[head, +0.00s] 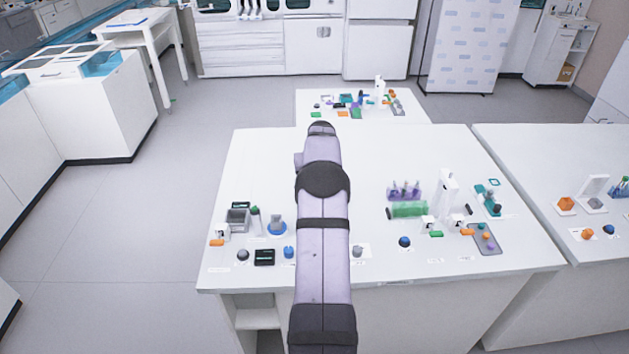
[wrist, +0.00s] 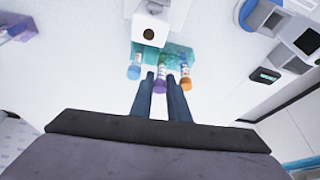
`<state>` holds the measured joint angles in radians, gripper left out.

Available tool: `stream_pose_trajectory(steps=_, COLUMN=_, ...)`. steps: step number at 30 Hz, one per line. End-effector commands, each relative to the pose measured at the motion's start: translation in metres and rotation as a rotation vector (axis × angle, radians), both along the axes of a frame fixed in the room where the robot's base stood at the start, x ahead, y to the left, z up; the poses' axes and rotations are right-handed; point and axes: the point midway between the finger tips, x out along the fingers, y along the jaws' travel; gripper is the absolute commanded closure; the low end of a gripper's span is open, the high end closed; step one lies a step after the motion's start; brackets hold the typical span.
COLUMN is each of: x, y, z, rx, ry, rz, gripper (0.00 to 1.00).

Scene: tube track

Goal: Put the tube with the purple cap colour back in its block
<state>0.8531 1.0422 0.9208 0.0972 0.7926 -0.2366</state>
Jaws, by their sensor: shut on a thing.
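In the wrist view, my gripper (wrist: 161,82) has its two dark fingers on either side of a tube with a purple cap (wrist: 160,87), and is shut on it. A translucent teal block (wrist: 178,57) lies just beyond the fingertips. A blue-capped tube (wrist: 134,72) is to the left of the held tube and an orange-capped tube (wrist: 186,83) to the right, both at the block's near edge. I cannot tell whether the held tube is inside the block or just in front of it. In the head view my arm hides the gripper.
A white device with a dark round hole (wrist: 149,33) stands just behind the block. A purple object (wrist: 14,30) is at far left, and grey-and-blue equipment (wrist: 290,30) at right. In the head view, the far small table (head: 408,118) holds several small items.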

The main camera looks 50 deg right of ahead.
Motion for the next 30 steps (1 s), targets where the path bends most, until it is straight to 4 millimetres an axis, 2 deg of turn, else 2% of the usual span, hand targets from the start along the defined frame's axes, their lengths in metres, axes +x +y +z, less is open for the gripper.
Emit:
stream_pose_trajectory(steps=9, x=0.0, y=0.0, z=-0.0009, rx=0.0, ry=0.0, rz=0.0, gripper=1.0)
stream_pose_trajectory(steps=10, x=0.0, y=0.0, z=-0.0009, rx=0.0, ry=0.0, rz=0.0, gripper=0.78)
stream_pose_trajectory(steps=12, x=0.0, y=0.0, z=-0.0008, rx=0.0, ry=0.0, rz=0.0, gripper=0.63)
stream_pose_trajectory(steps=30, x=-0.0004, y=0.0003, z=0.0001, rx=0.0, ry=0.0, rz=0.0, gripper=0.63)
